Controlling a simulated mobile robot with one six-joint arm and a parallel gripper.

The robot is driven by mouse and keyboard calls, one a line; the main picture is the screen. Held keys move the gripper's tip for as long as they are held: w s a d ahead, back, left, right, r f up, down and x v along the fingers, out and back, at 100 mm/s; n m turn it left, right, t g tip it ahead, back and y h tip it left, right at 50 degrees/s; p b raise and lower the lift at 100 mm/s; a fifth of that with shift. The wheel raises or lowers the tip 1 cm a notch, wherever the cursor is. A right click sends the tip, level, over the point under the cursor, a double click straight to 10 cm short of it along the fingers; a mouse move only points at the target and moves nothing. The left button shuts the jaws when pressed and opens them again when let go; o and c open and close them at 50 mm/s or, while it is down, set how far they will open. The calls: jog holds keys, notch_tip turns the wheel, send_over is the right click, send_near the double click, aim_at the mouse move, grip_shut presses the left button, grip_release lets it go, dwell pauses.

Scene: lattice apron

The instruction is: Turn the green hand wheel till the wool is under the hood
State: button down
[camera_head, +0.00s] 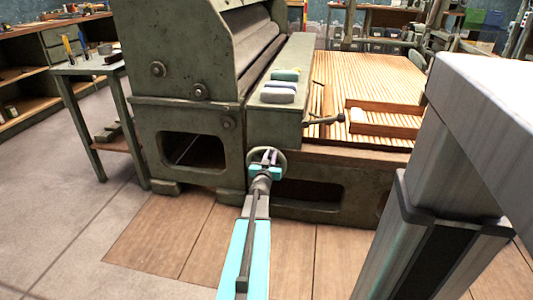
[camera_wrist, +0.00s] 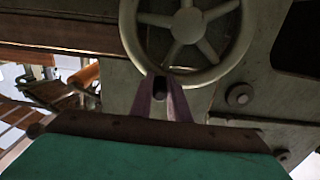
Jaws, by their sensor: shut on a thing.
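The green hand wheel (camera_head: 284,160) is on the near face of the green machine, low below the step. In the wrist view the spoked wheel (camera_wrist: 187,26) fills the top middle. My gripper (camera_head: 267,160) reaches it from below. The hood (camera_head: 180,45) is the tall green housing at the left. A small white lump, perhaps the wool (camera_head: 357,114), shows by a wooden frame on the slatted lattice apron (camera_head: 375,72), well right of the hood.
Green and grey-purple blocks (camera_head: 279,91) lie on the machine's step. A dark lever (camera_head: 325,121) sticks out right of the wheel. A small side table (camera_head: 88,66) with tools stands at the left. The floor in front is clear.

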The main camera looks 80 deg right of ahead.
aim_at(281, 156)
jog(key=shift+s+f, duration=0.1)
jog(key=shift+s, duration=0.3)
jog(key=s+f+b, duration=0.1)
jog(key=s+b, duration=0.1)
jog(key=b, duration=0.1)
jog(key=shift+d+f+b, duration=0.1)
jog(key=shift+f+b, duration=0.2)
jog(key=shift+f, duration=0.1)
jog(key=shift+s+f+b, duration=0.25)
jog(key=shift+s+b, duration=0.3)
jog(key=shift+b, duration=0.2)
